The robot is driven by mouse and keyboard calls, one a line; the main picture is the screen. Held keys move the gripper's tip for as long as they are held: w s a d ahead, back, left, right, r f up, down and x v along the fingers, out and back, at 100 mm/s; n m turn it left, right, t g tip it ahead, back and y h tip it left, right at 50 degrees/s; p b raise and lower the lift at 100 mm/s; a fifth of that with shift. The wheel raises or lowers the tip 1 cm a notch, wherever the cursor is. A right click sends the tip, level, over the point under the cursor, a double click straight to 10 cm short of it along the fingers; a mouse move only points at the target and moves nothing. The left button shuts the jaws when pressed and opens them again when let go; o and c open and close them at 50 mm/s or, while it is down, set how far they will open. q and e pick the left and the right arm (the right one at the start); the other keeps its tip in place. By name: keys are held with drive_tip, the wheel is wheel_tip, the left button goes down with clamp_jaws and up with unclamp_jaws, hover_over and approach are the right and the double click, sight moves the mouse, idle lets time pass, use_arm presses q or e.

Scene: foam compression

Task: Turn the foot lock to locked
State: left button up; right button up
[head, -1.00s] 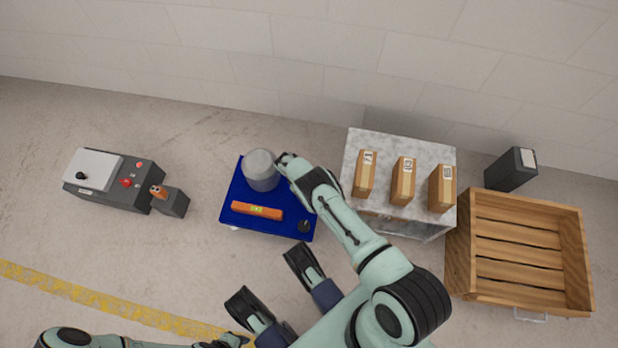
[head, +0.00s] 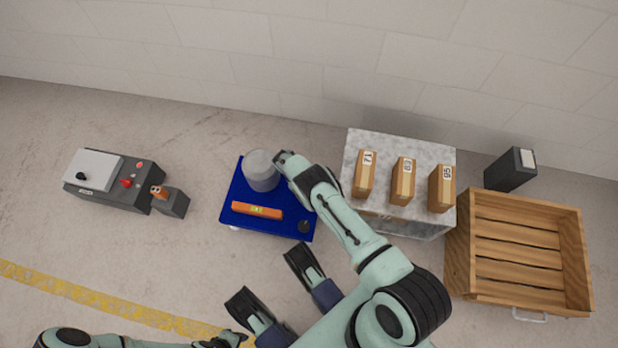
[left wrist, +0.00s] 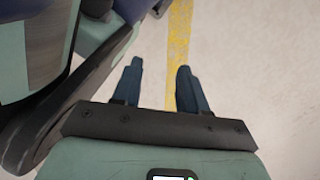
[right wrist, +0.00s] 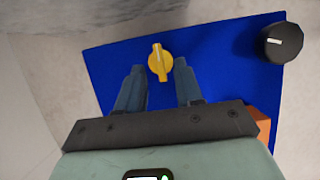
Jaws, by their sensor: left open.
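A blue platform (head: 240,192) stands on the floor in the middle of the head view. A yellow knob (right wrist: 160,62) on it shows in the right wrist view, and a black knob (right wrist: 285,42) sits near its corner; the black knob also shows in the head view (head: 304,227). I cannot tell which is the foot lock. My right gripper (right wrist: 158,72) is open over the platform; the yellow knob is just beyond and between its fingertips, apparently not gripped. In the head view my arm hides this knob. My left gripper (left wrist: 158,63) is open and empty over the floor.
A grey cylinder (head: 260,168) and an orange level (head: 257,210) are on the platform. A marble-topped cabinet (head: 425,152) with three boxes stands right of it, then a wooden crate (head: 580,250). A grey control box (head: 115,183) is at left.

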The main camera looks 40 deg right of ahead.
use_arm(q)
drive_tip(key=shift+t, duration=0.9)
drive_tip(key=w+r, duration=0.1)
drive_tip(key=w+p, duration=0.1)
drive_tip(key=w, duration=0.1)
drive_tip(key=w+r+p, duration=0.1)
drive_tip(key=shift+w+d+r, duration=0.3)
drive_tip(key=shift+w+r, duration=0.05)
drive_tip(key=shift+w, duration=0.05)
use_arm(e)
drive_tip(key=v, duration=1.1)
drive_tip(key=shift+r, duration=0.4)
drive_tip(key=shift+w, duration=0.1)
